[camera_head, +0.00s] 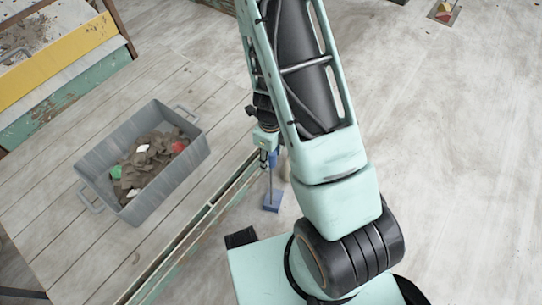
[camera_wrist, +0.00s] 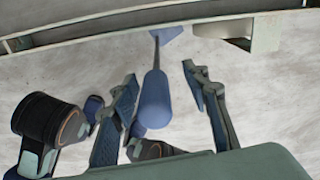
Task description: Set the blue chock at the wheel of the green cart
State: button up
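The blue chock has a block (camera_head: 272,201) low beside the cart's edge, a thin rod and an upright blue handle (camera_wrist: 155,100). In the wrist view its block (camera_wrist: 168,35) shows near the cart's rail. My gripper (camera_wrist: 160,75) is open, with one finger on each side of the handle and gaps between; in the head view it (camera_head: 268,150) is partly hidden by my arm. The green-edged cart (camera_head: 215,213) has a plank top. A pale rounded part, perhaps its wheel (camera_wrist: 220,30), is right of the block; I cannot tell whether they touch.
A grey tub (camera_head: 93,160) of clay trimmings, with green, white and red bits, stands on the planks. A yellow-and-green-sided structure (camera_head: 60,65) is at the upper left. The pale floor (camera_head: 460,150) on the right is clear, except for a small plate (camera_head: 444,12) at the far top.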

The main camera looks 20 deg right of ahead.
jog(key=shift+r, duration=0.1)
notch_tip(320, 180, up, 12)
jog(key=shift+f, duration=0.1)
dwell(0.5)
